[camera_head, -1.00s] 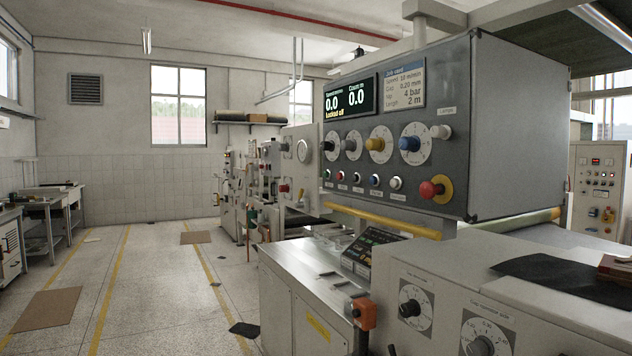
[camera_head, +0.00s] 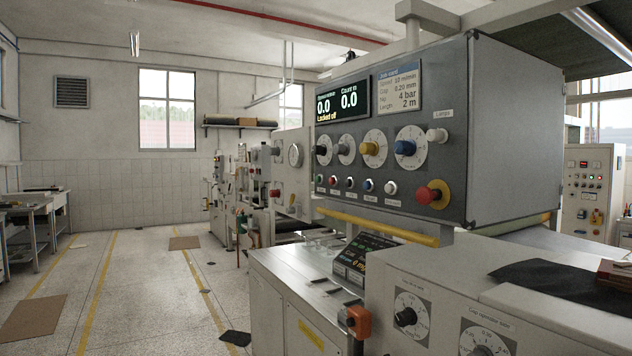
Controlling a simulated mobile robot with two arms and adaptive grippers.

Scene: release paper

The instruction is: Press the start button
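A grey control panel (camera_head: 455,80) hangs above the machine on the right. Its lower row holds several small push buttons: a green or dark one (camera_head: 320,179) at the left, a red one (camera_head: 335,181), then another reddish one, a blue one (camera_head: 369,186) and a white one (camera_head: 391,188). Their labels are too small to read surely, so I cannot tell which is the start button. A red mushroom button (camera_head: 430,195) on a yellow disc sits at the right. The display (camera_head: 343,100) reads 0.0, 0.0 and "Locked off". Neither gripper is in view.
A mat (camera_head: 32,317) lies on the floor; the aisle (camera_head: 140,290) is mostly clear.

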